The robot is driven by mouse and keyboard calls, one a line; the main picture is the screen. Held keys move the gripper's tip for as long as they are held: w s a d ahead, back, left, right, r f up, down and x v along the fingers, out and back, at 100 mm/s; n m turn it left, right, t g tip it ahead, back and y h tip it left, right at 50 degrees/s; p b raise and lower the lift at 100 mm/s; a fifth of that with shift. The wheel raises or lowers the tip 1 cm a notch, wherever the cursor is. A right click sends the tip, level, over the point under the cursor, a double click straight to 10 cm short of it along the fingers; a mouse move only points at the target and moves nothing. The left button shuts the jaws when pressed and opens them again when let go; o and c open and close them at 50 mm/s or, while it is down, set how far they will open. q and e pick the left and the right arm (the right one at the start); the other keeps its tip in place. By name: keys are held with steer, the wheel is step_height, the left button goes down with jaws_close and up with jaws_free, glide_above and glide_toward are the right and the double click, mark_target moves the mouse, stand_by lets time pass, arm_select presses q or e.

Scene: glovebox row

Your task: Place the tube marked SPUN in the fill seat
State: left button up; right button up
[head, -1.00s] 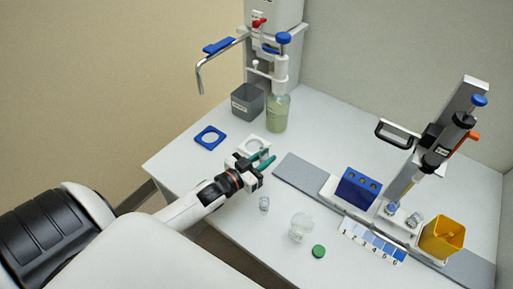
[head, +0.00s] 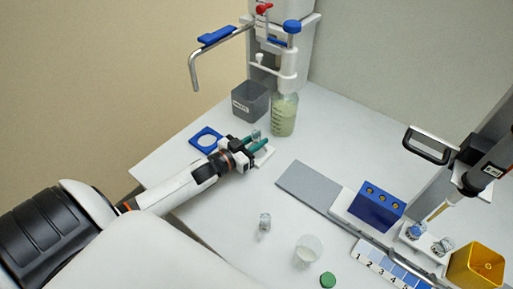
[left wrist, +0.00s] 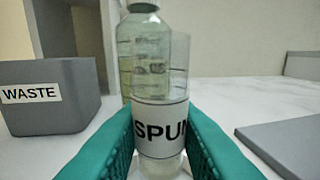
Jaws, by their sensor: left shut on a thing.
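The tube marked SPUN (left wrist: 160,115) is a clear tube with a white label, upright between the green fingers of my left gripper (left wrist: 160,138). In the head view my left gripper (head: 256,146) is shut on this tube (head: 256,134), whose top shows above the fingers. The white fill seat (head: 264,158) lies under and beside the fingers, mostly hidden by them. I cannot tell whether the tube's bottom touches the seat. My right gripper is not in view.
A bottle of greenish liquid (head: 284,117) and the grey WASTE bin (head: 249,101) stand just behind. Another small tube (head: 264,222), a clear cup (head: 308,251) and a green cap (head: 328,280) are nearer. A blue rack (head: 376,207) and yellow bin (head: 476,268) stand right.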

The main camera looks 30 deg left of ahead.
arm_select(q)
steer(key=shift+f, duration=1.5)
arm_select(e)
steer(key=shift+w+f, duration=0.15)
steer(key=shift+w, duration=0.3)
arm_select(q)
steer(key=shift+f, duration=0.15)
steer(key=o, duration=1)
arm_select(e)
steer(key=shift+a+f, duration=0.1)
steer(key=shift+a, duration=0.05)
arm_select(q)
steer(key=shift+r, duration=0.2)
steer(key=shift+s+f, duration=0.1)
steer(key=shift+s, duration=0.2)
steer(key=v, duration=1.1)
steer(key=shift+s+a, duration=0.15)
steer(key=shift+s, duration=0.05)
